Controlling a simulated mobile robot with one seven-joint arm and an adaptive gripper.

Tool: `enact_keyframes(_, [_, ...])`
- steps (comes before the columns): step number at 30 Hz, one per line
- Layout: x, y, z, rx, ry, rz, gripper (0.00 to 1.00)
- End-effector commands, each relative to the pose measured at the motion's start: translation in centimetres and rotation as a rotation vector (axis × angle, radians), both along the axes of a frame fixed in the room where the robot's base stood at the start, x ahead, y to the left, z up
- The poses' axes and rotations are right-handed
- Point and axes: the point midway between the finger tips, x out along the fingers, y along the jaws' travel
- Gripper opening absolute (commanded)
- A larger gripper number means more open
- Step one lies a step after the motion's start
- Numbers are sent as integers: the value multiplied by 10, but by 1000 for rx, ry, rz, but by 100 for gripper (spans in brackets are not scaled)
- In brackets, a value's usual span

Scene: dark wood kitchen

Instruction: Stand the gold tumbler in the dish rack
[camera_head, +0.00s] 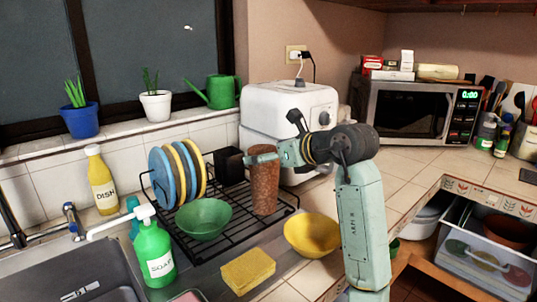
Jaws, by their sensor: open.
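The gold tumbler (265,188), a tall copper-brown textured cylinder, stands upright at the right part of the black wire dish rack (240,243). My gripper (254,155) reaches in from the right, with its fingers pointing left at the tumbler's top rim. The fingers are open. I cannot tell whether they touch the rim. The gripper hides part of the tumbler's top, and the tumbler's base is partly behind the rack wires.
The rack also holds several blue and yellow plates (178,175), a green bowl (204,219) and a black holder (229,166). A yellow bowl (312,235) and a sponge (248,271) sit in front. A white appliance (290,112) stands behind.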

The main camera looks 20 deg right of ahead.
Motion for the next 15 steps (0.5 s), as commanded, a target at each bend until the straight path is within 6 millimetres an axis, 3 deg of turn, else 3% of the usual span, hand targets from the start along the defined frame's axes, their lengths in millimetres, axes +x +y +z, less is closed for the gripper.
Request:
enact_keyframes(5, [-14, -7, 7, -2, -2, -3, 85])
enact_keyframes(15, [-77, -29, 35, -3, -2, -4, 85])
